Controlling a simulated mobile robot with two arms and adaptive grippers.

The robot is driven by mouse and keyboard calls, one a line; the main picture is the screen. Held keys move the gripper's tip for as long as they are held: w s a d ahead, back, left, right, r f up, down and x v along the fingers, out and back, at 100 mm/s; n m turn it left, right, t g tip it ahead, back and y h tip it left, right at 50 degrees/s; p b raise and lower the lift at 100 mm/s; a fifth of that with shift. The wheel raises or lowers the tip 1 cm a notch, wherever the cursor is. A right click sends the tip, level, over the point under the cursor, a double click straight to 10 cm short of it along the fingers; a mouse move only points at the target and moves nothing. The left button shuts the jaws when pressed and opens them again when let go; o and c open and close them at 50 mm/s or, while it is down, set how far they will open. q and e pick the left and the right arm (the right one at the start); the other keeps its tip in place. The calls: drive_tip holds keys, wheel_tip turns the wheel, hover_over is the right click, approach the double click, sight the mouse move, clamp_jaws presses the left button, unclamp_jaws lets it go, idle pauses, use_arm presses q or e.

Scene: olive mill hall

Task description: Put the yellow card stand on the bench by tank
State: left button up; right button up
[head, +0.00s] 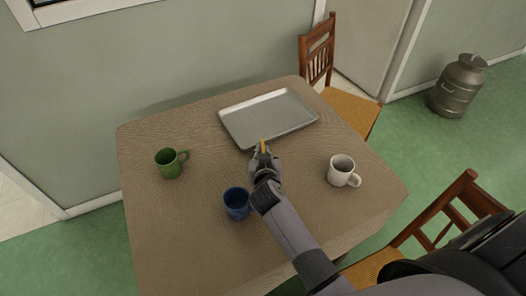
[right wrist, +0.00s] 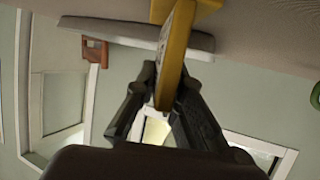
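The yellow card stand (head: 263,146) shows as a small yellow sliver at the tips of my right gripper (head: 262,155), over the wooden table just in front of the metal tray. In the right wrist view, the card stand (right wrist: 174,50) is seen nearly edge-on between the two dark fingers of my right gripper (right wrist: 166,82), which look shut on it. Its wider base (right wrist: 207,4) is cut off by the picture's top edge. I cannot tell whether it touches the table. My left gripper is not in view. No bench by a tank is recognisable.
The table (head: 150,225) holds a metal tray (head: 268,118), a green mug (head: 169,165), a blue mug (head: 237,204) close beside my right arm, and a white mug (head: 341,171). Chairs stand behind (head: 349,107) and at right (head: 432,215). A metal can (head: 457,86) stands on the floor.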

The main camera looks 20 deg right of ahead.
drive_tip(key=o, duration=0.5)
drive_tip(key=shift+c, duration=0.2)
